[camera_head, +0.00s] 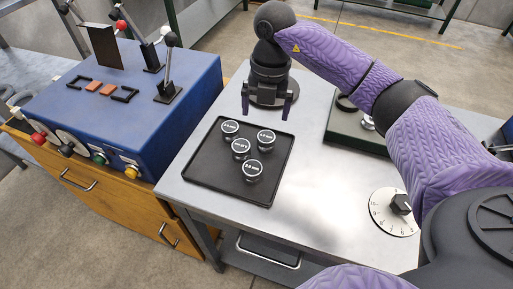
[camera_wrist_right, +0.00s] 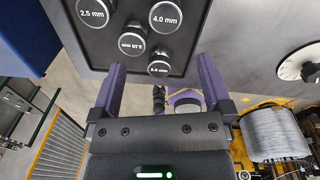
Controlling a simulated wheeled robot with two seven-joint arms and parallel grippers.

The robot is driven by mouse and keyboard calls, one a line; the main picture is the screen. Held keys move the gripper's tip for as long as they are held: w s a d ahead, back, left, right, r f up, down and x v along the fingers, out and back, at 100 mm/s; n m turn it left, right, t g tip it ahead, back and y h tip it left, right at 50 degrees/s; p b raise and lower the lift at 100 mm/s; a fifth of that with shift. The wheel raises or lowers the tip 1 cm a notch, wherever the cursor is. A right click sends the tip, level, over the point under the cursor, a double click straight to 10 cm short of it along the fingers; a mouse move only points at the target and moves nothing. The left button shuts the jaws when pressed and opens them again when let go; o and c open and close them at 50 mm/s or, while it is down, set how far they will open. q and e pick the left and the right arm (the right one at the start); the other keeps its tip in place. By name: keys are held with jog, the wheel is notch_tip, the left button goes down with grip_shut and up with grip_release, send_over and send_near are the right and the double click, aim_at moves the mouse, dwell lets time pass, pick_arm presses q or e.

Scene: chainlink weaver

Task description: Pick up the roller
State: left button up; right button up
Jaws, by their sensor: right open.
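Several silver rollers with black labelled tops stand in a black tray (camera_head: 208,180) on the grey table. In the head view they are a back-left roller (camera_head: 230,128), a back-right one (camera_head: 266,137), a middle one (camera_head: 241,147) and a front one (camera_head: 252,169). My right gripper (camera_head: 267,114) is open and empty, pointing down near the tray's back-right edge, apart from the rollers. My left gripper is not in view.
A blue control box (camera_head: 150,120) with levers and coloured knobs stands on a wooden cabinet to the left. A white dial (camera_head: 393,212) is at the table's right. Bare table lies between tray and dial.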

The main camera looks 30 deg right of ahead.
aim_at(266, 136)
jog(key=m, duration=0.4)
jog(key=shift+s+d+f+m+h, duration=0.15)
jog(key=shift+f+m+h, duration=0.05)
jog(key=shift+m+h, duration=0.1)
jog(key=shift+f+m, duration=0.3)
jog(key=shift+f, duration=0.1)
jog(key=f+b, duration=0.1)
jog(key=f, duration=0.2)
jog(key=f+b, duration=0.1)
jog(key=f, duration=0.2)
jog(key=f+b, duration=0.1)
jog(key=f, duration=0.2)
jog(key=shift+w+d+f, duration=0.2)
jog(key=shift+w, duration=0.15)
jog(key=shift+r, duration=0.1)
jog(key=shift+c, duration=0.5)
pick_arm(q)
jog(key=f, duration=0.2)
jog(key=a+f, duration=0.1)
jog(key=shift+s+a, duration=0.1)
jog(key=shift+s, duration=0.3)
pick_arm(e)
grip_shut()
